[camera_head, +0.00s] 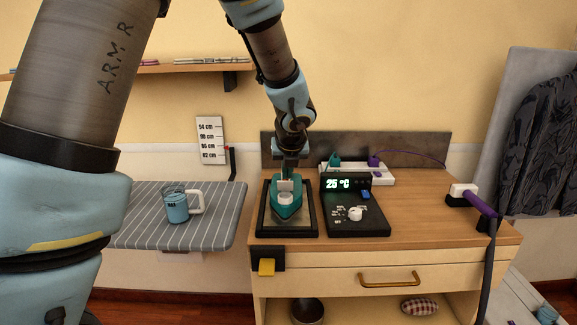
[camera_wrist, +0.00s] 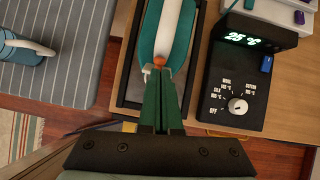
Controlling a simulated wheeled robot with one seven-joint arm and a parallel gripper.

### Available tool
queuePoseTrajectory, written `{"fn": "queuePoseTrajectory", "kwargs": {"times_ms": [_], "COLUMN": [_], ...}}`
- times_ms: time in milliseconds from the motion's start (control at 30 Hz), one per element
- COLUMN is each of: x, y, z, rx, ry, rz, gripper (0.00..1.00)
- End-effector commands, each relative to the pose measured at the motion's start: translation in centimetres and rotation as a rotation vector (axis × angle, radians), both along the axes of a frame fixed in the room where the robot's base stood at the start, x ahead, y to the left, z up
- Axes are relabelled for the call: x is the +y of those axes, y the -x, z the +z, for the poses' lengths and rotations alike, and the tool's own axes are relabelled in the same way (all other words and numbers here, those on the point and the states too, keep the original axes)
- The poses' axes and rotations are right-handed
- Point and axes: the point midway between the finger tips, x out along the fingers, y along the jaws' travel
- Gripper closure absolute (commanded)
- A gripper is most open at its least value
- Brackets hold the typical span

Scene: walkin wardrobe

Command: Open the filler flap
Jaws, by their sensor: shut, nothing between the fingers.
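The teal iron (camera_head: 288,208) with a white handle stands in a dark-rimmed tray on the wooden cabinet top. It also shows at the top of the wrist view (camera_wrist: 149,38). A small orange knob (camera_wrist: 159,61) sits on the iron right at my fingertips; I cannot tell whether they touch it. Which part is the filler flap, and whether it is open, I cannot make out. My gripper (camera_head: 288,172) is above the iron's far part, pointing down. In the wrist view my gripper (camera_wrist: 160,72) is shut and empty, its fingertips close to the iron.
A black control box (camera_head: 354,207) reading 25 °C with a white dial stands right of the iron. A blue cup (camera_head: 177,207) is on the striped ironing board (camera_head: 222,227) at left. A power strip (camera_head: 352,170) lies behind.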

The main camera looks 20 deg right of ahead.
Motion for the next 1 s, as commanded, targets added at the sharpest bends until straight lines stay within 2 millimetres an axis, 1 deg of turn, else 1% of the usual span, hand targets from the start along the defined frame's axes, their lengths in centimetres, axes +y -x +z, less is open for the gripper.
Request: {"fn": "queuePoseTrajectory", "kwargs": {"times_ms": [133, 500, 800, 1000], "x": [-0.2, -0.2, -1.0, -1.1], "y": [-0.6, -0.8, -2.6, -2.6], "z": [-0.2, -0.3, -0.2, -0.4], "rx": [-0.001, -0.001, 0.001, 0.0], "ry": [0.001, 0.001, -0.001, 0.001], "rz": [0.001, 0.001, 0.001, 0.001], "gripper": [1.0, 1.0, 1.0, 1.0]}}
